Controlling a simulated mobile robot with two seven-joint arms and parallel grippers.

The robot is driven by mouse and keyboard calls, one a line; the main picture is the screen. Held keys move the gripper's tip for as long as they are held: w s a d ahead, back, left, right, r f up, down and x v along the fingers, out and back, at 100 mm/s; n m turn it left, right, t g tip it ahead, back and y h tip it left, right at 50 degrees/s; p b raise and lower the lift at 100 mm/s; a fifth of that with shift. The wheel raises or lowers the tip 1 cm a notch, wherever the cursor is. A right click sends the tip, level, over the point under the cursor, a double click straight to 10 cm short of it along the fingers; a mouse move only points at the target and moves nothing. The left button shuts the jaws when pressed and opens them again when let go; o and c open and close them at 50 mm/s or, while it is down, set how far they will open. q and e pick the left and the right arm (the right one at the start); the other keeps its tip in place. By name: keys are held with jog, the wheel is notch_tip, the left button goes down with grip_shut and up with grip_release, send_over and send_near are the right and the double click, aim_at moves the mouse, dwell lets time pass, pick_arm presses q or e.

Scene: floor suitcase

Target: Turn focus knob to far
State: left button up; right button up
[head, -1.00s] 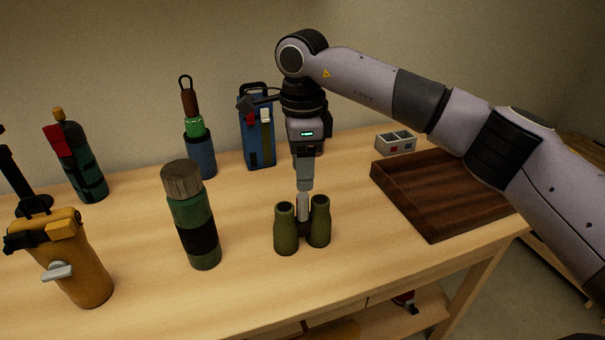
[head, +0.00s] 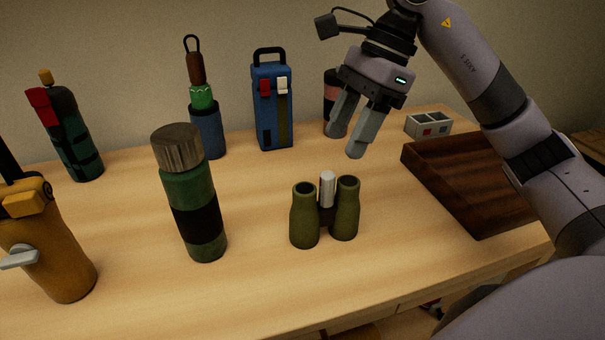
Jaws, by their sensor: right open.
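Green binoculars (head: 306,222) stand upright on the wooden table. Their light grey focus knob (head: 327,188) sticks up between the two barrels. The picture does not let me read which way the knob is set. My right gripper (head: 346,146) is open and empty, above and behind the binoculars, slightly to the right. Its two grey fingers are tilted and apart, clear of the knob. My left gripper is not in view.
A green flask with a wooden cap (head: 189,200) stands left of the binoculars. A yellow container (head: 50,250) is at front left. A blue box (head: 273,110), a dark bottle (head: 75,140) and a blue cup (head: 207,133) stand behind. A wooden tray (head: 470,190) lies right.

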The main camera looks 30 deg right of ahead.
aim_at(330, 174)
jog(key=shift+b+x, duration=0.75)
jog(key=shift+x, duration=2.75)
jog(key=shift+s, duration=0.15)
jog(key=shift+c, duration=0.3)
grip_shut()
